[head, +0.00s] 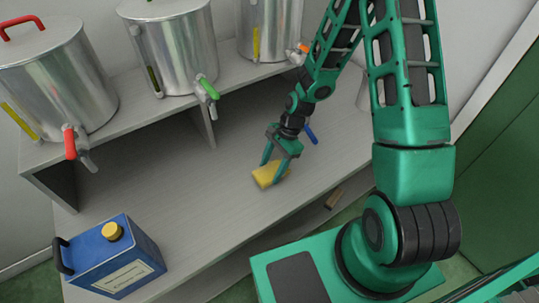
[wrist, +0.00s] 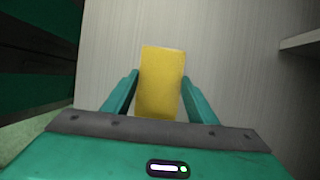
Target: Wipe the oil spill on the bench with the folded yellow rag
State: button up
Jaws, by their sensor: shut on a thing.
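The folded yellow rag (head: 268,175) is held between the fingers of my gripper (head: 275,166) at the bench (head: 180,170), towards its front edge. In the wrist view the rag (wrist: 161,82) stands out between the two green fingers of my gripper (wrist: 160,98), which are shut on it. I cannot tell whether the rag touches the bench top or is just above it. No oil spill shows clearly in either view; the rag, gripper or arm may hide it.
A blue canister (head: 115,258) with a yellow cap stands at the front left. Steel tanks with coloured taps (head: 170,50) stand on a raised shelf (head: 130,115) along the back. The bench's middle left is clear.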

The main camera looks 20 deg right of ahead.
jog(key=shift+d+r, duration=0.1)
jog(key=shift+r, duration=3.6)
